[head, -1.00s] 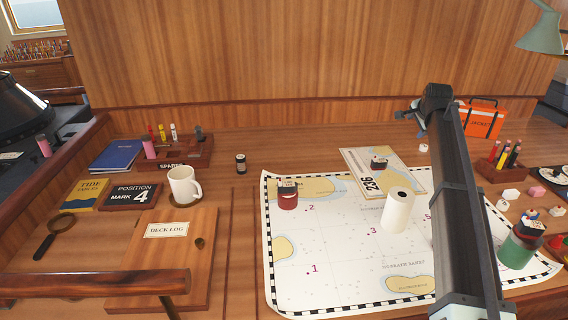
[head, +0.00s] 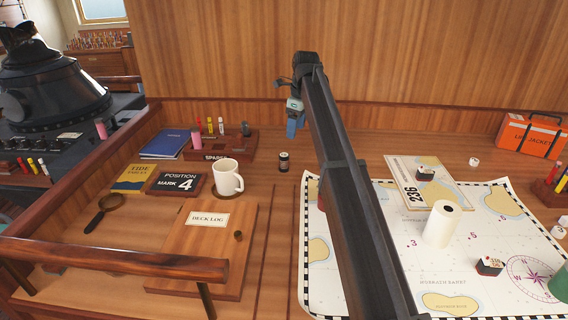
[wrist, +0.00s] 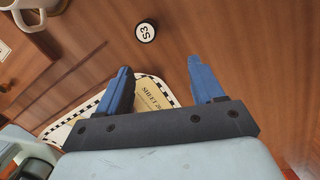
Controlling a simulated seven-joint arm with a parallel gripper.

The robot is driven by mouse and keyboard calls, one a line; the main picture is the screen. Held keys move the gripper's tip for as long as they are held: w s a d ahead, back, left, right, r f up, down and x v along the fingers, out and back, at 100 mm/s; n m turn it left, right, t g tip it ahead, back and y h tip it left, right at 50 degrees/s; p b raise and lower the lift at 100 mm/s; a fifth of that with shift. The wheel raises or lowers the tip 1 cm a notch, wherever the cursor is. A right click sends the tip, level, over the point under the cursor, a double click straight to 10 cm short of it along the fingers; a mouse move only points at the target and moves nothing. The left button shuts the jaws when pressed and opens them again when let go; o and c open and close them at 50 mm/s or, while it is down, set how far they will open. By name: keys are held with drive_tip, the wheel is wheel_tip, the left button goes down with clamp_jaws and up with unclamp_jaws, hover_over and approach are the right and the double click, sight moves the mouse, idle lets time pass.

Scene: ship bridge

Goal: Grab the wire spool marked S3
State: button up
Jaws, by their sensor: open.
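The wire spool marked S3 (wrist: 145,31) stands on the wooden desk. In the wrist view its white top with the black S3 label faces me, beyond my fingertips and near the middle of the gap. In the head view the small dark spool (head: 284,161) with a pale band stands right of the mug. My gripper (wrist: 158,78) has two blue fingers spread apart with nothing between them. In the head view my gripper (head: 294,120) is above the desk, up and slightly right of the spool, apart from it.
A white mug (head: 227,178) on a coaster stands left of the spool. The spares rack (head: 230,143) is behind the mug. A chart (head: 400,262) covers the desk to the right, with a white paper roll (head: 442,224) on it. Bare wood surrounds the spool.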

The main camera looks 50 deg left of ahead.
sight(284, 155)
drive_tip(key=s+a+f, duration=0.1)
drive_tip(key=f, duration=0.3)
drive_tip(key=s+f, duration=0.1)
drive_tip(key=f, duration=0.4)
drive_tip(key=s+a+f, duration=0.1)
drive_tip(key=f, duration=0.3)
drive_tip(key=shift+a+f, duration=0.3)
drive_tip(key=c, duration=1.1)
drive_tip(key=shift+r, duration=0.15)
